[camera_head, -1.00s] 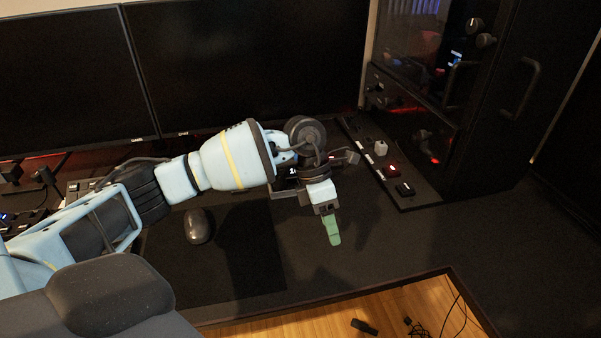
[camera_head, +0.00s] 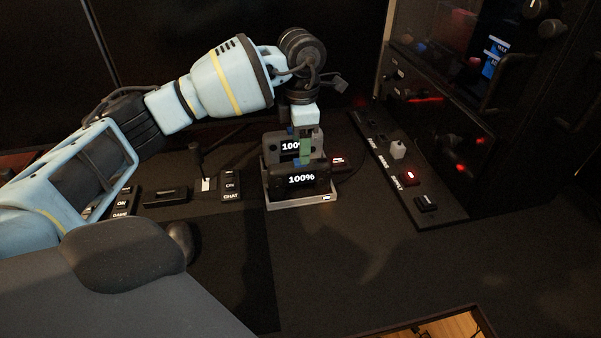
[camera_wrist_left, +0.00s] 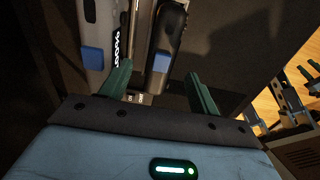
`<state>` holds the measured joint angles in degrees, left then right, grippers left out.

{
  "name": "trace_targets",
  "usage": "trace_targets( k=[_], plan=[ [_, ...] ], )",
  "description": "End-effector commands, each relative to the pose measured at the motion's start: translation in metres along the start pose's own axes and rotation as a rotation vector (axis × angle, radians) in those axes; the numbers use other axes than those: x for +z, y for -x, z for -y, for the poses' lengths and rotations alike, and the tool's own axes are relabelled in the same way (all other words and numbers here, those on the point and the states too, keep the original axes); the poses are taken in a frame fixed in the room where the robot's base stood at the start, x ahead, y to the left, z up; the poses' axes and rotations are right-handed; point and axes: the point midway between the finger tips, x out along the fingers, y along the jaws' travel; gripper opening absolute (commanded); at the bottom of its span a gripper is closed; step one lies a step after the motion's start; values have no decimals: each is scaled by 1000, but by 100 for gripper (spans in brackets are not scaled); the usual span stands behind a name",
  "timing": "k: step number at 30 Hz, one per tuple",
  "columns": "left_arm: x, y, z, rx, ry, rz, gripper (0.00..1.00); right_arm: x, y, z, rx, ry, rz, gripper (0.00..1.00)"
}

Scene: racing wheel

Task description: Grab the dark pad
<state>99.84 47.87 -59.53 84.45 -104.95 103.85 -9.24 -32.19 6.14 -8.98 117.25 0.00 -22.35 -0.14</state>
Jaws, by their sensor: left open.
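The dark pad (camera_head: 318,181) stands in the front of a charging dock (camera_head: 290,205) and shows "100%" on its face. A lighter grey pad (camera_head: 272,150) stands just behind it, also with a "100%" label, partly hidden by my gripper. My left gripper (camera_head: 305,150) points down over the two pads, with its green fingers open. In the left wrist view the fingers (camera_wrist_left: 160,90) are apart, with the end of the dark pad (camera_wrist_left: 168,32) ahead between them. The grey pad (camera_wrist_left: 92,25) lies to the left there, beyond the left finger. Contact cannot be told. My right gripper is not in view.
A panel with switches and a lit red button (camera_head: 409,175) lies to the right of the dock. The desk in front of the dock is clear. Monitors stand behind.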

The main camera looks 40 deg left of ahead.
Motion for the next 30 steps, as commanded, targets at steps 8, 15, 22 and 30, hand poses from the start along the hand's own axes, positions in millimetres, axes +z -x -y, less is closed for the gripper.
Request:
trace_targets(
  k=[8, 15, 22, 30],
  plan=[
    [-1, -25, 0, -1, 0, -3, 62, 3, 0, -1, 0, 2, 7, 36],
    [-2, -36, 1, -2, 0, -3, 62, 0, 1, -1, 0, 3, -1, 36],
    [-3, -67, 3, -2, 0, -3, 62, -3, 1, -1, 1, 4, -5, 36],
    [-3, -78, 3, 0, 0, 0, 62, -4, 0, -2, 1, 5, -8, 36]
  ],
)
